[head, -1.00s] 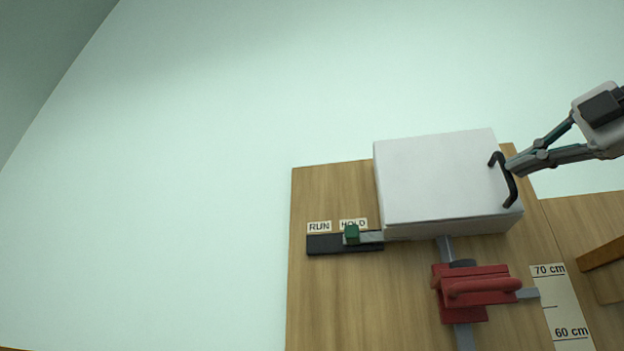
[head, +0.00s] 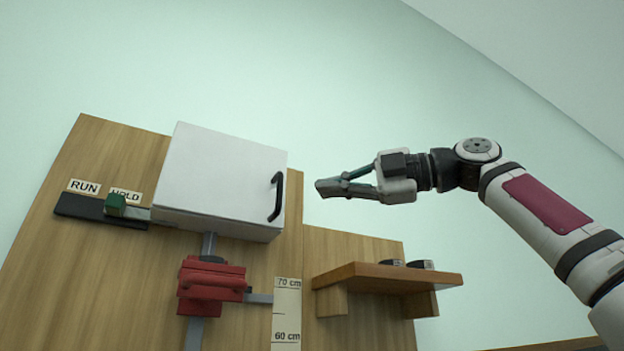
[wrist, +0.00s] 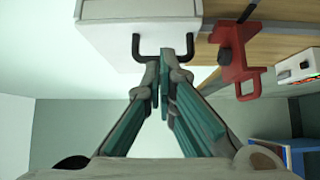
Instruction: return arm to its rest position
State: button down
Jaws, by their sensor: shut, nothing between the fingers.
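My gripper (head: 322,188) is shut and empty in the head view. It points left and is apart from the black handle (head: 278,197) of the white box (head: 220,175), with a gap between them. My arm reaches in from the right side of the picture. In the wrist view my gripper (wrist: 162,62) has its fingers together, and the handle (wrist: 139,47) shows beyond the fingertips on the white box (wrist: 110,35).
A green slider knob (head: 115,205) sits at HOLD on a black track. A red clamp (head: 212,284) stands on a rail beside a centimetre scale (head: 286,310). A wooden shelf (head: 385,276) holding dark items is below my gripper. Above my arm is clear.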

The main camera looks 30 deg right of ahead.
jog(key=shift+d+p, duration=0.35)
jog(key=shift+d, duration=1.6)
jog(key=s+a+f+m+g+h, duration=0.25)
jog(key=a+f+m, duration=0.45)
jog(key=f, duration=0.5)
jog(key=s+a+f+m+g+h, duration=0.1)
jog(key=s+a+f+m+h, duration=0.3)
jog(key=a+f, duration=0.6)
jog(key=s+f+m+g+h, duration=0.2)
jog(key=f+m, duration=0.5)
jog(key=f, duration=1)
jog(key=s+d+f+m+g+h, duration=0.1)
jog(key=f+m, duration=0.6)
jog(key=f, duration=1)
jog(key=shift+s+g+h, duration=0.75)
jog(key=shift+s+g, duration=0.15)
jog(key=shift+g, duration=0.15)
